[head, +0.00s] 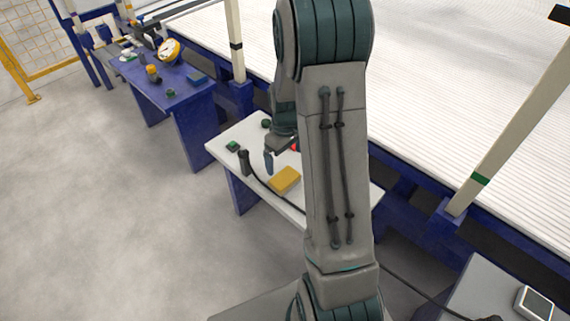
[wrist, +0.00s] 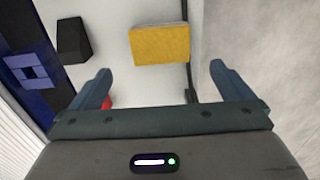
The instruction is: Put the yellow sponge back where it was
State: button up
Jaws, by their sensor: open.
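The yellow sponge (head: 285,180) lies flat on the white table (head: 226,153) in the head view. In the wrist view the sponge (wrist: 160,44) lies ahead of my fingertips, roughly centred between them. My gripper (wrist: 161,82) is open with nothing between its fingers. In the head view my gripper (head: 272,160) hangs above the table, just behind and left of the sponge, apart from it. My arm hides part of the table's right side.
A dark upright object (head: 244,162) and a green button box (head: 233,146) are on the table's left. A black cable runs beside the sponge. A dark block (wrist: 73,40) shows in the wrist view. A blue table (head: 180,88) holds several items.

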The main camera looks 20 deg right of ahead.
jog(key=s+a+r+m, duration=0.1)
jog(key=s+a+r, duration=0.2)
jog(key=s+r, duration=0.2)
jog(key=s+a+r+m+t, duration=0.1)
jog(key=s+a+r+m, duration=0.1)
jog(key=s+r, duration=0.3)
jog(key=s+a+r+m, duration=0.1)
jog(key=s+a+r, duration=0.3)
jog(key=s, duration=0.5)
jog(key=shift+s+a+r, duration=0.25)
jog(key=shift+a+r, duration=0.1)
jog(key=shift+r, duration=0.45)
jog(key=shift+t, duration=0.3)
jog(key=shift+c, duration=0.3)
